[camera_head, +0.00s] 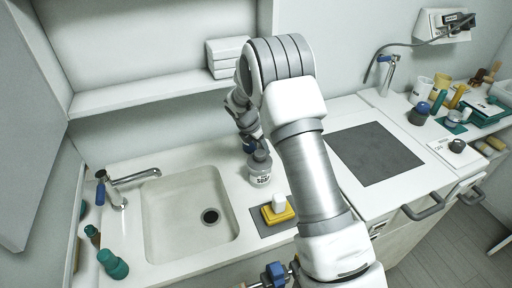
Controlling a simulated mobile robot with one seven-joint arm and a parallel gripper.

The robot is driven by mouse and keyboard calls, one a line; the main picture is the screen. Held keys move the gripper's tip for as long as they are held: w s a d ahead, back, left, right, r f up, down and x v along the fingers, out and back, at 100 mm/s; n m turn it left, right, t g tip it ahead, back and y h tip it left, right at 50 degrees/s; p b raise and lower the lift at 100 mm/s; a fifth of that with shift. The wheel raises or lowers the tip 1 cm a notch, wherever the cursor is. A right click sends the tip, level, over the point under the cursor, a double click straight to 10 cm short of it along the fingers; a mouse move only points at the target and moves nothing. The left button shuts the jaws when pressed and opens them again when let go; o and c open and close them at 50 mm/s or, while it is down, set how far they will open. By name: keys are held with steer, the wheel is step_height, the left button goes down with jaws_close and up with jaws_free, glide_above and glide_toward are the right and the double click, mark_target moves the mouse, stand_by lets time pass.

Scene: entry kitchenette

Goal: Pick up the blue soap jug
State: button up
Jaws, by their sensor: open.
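A pale grey-white soap jug (260,171) with dark lettering and a grey top stands upright on the counter, just right of the sink. Its body does not look blue; a small dark blue piece (249,148) shows at its upper left, and I cannot tell whether it belongs to the jug. My gripper (250,136) points down just above and behind the jug's top. It is open, with nothing visibly held. My arm hides part of the gripper and the counter to the right, and I cannot tell whether the fingers touch the jug.
The sink (190,214) with its tap (112,188) lies left of the jug. A yellow sponge holder (278,211) with a white piece sits on a dark mat in front. A shelf (155,93) runs above the counter. A dark hob (373,153) lies right; cups and bottles crowd the far right.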

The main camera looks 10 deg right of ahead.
steer(key=shift+w+d+f, duration=0.15)
steer(key=shift+d+f, duration=0.05)
steer(key=shift+f, duration=0.3)
jaws_close()
stand_by(1.1)
